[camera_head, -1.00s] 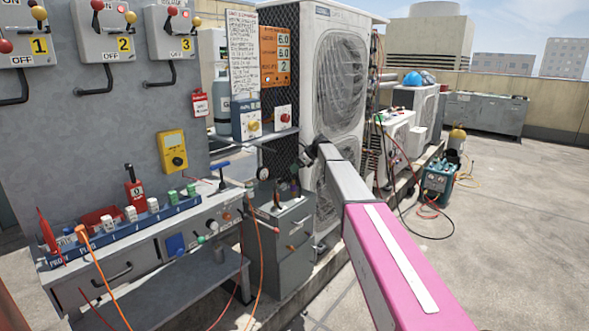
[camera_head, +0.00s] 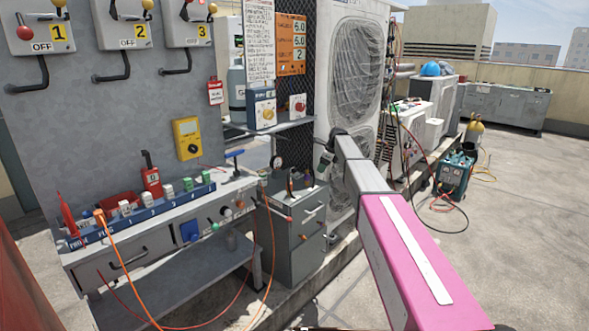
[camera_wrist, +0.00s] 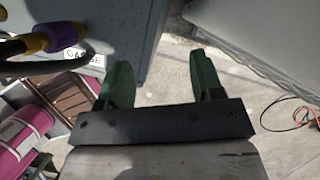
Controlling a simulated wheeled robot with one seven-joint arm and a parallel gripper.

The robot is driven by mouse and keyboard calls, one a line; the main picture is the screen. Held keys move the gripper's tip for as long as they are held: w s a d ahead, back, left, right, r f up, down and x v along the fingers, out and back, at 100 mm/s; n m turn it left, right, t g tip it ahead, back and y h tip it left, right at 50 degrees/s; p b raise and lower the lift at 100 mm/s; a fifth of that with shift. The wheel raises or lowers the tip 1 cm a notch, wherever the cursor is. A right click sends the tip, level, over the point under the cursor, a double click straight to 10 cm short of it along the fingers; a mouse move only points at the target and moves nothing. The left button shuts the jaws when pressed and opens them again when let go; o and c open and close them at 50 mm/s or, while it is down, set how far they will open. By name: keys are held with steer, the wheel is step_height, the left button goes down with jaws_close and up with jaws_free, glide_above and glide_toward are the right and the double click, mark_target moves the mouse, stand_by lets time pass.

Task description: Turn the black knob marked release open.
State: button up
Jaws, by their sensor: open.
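My gripper (camera_head: 325,157) hangs at the far end of my outstretched arm, in front of the tall condenser. In the wrist view its two green fingers (camera_wrist: 165,78) stand apart with nothing between them. I cannot read the word release anywhere. In the wrist view a purple and yellow fitting (camera_wrist: 62,36) is beside a grey box with a partly hidden label.
The workbench (camera_head: 150,250) carries a blue rack of plugs, with orange and red cables hanging in front. A grey cabinet (camera_head: 290,240) stands between it and the condenser (camera_head: 350,60). Shelf boxes have a yellow knob (camera_head: 267,114) and a red knob (camera_head: 299,106).

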mark_target(294, 168)
steer(key=w+a, duration=0.1)
steer(key=a, duration=0.3)
steer(key=w+a, duration=0.1)
steer(key=a, duration=0.3)
steer(key=w+a, duration=0.1)
steer(key=a, duration=0.3)
steer(key=shift+w+a, duration=0.1)
steer(key=shift+a, duration=0.1)
steer(key=shift+w+a+f, duration=0.1)
steer(key=shift+a+f, duration=0.5)
steer(key=shift+f, duration=0.15)
steer(key=shift+a+f, duration=0.3)
steer(key=shift+f, duration=0.35)
steer(key=c, duration=0.9)
